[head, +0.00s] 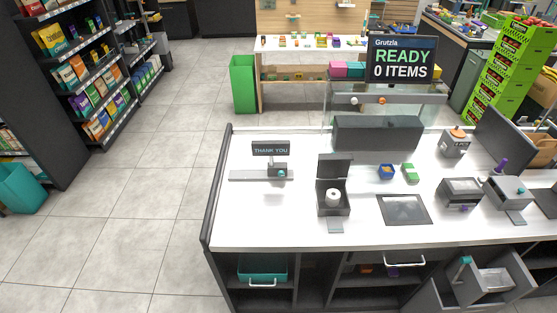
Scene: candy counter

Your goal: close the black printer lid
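A small black printer (333,205) stands on the white counter, left of the middle. Its black lid (334,167) is raised and stands up at the back of the body. A white paper roll (333,195) shows inside the open body. A grey strip or tab (335,226) lies at its front. Neither of my grippers is in view.
A thank-you sign on a stand (271,149) is left of the printer. A dark flat pad (404,210), blue box (387,172) and green box (410,172) are to the right. Other devices (460,193) fill the right side. Open drawers (485,280) stick out below.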

